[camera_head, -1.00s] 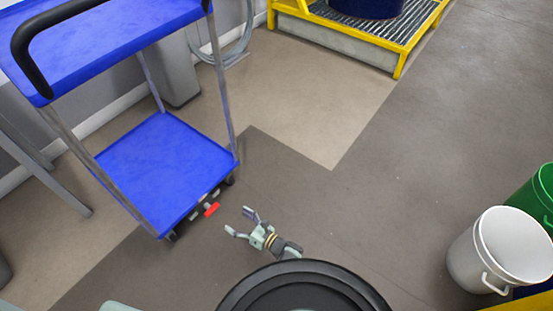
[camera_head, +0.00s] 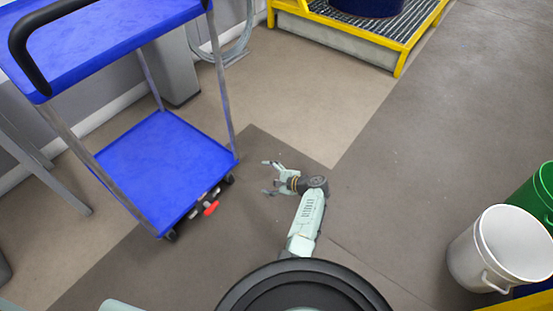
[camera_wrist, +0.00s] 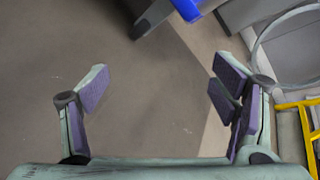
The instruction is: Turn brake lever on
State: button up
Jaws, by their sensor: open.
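The red brake lever (camera_head: 211,208) sticks out low at the near edge of the blue cart (camera_head: 165,165), between its wheels. My gripper (camera_head: 266,178) is open and empty, to the right of the lever and apart from it. In the wrist view my gripper's two fingers (camera_wrist: 160,88) are spread wide with bare floor between them. A blue corner of the cart (camera_wrist: 187,9) and a dark caster show at the top of that view. The red lever is not seen in the wrist view.
A yellow-edged platform with a grating (camera_head: 372,38) holds a dark blue drum (camera_head: 368,6) at the back. A white bucket (camera_head: 512,245) and a green bucket (camera_head: 538,197) stand at the right. The floor (camera_head: 400,150) between is clear.

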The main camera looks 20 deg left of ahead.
jog(key=w+d+r+n+t+h, duration=0.1)
jog(key=w+d+r+n+h, duration=0.1)
jog(key=w+r, duration=0.3)
jog(key=shift+r+n, duration=0.55)
jog(key=shift+n, duration=0.05)
jog(key=shift+w+d, duration=0.1)
jog(key=shift+w, duration=0.05)
